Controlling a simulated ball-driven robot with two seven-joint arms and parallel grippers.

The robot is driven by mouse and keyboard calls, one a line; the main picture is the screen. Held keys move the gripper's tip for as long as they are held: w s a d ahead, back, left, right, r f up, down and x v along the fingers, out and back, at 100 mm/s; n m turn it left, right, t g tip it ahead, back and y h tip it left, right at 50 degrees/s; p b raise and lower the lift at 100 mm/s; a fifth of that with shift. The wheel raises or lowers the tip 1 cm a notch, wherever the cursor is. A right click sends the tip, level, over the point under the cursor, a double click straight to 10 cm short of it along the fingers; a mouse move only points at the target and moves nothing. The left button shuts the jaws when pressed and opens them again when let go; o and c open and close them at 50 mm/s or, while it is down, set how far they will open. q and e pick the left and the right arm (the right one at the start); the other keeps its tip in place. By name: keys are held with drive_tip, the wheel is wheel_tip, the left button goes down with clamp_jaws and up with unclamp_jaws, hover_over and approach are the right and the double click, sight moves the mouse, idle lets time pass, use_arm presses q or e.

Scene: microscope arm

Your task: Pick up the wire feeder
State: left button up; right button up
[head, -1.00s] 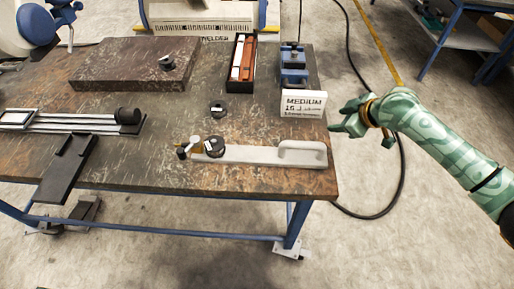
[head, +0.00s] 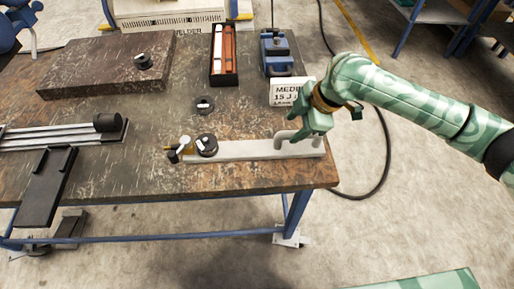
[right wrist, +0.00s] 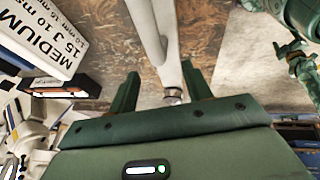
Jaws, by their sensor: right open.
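The wire feeder (head: 245,150) looks like a long pale bar with a raised handle at its right end and a black reel and brass-coloured part at its left end. It lies along the front right of the worktable (head: 120,180). My green right gripper (head: 292,138) is over the handle end, pointing down. In the right wrist view the pale handle and bar (right wrist: 168,60) lie between and ahead of the two open fingers (right wrist: 160,85). The fingers are not closed on it; contact cannot be told. My left gripper is not in view.
A white sign marked MEDIUM (head: 290,92) stands close behind my right gripper. A blue vise-like device (head: 277,55) and a black tray of rods (head: 224,55) are farther back. A dark slab (head: 105,68) and metal rails (head: 55,135) occupy the left.

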sight(285, 134)
drive_tip(key=b+x, duration=0.3)
drive_tip(key=x, duration=0.3)
drive_tip(key=shift+w+d, duration=0.15)
drive_tip(key=shift+r, duration=0.25)
clamp_jaws()
idle(0.9)
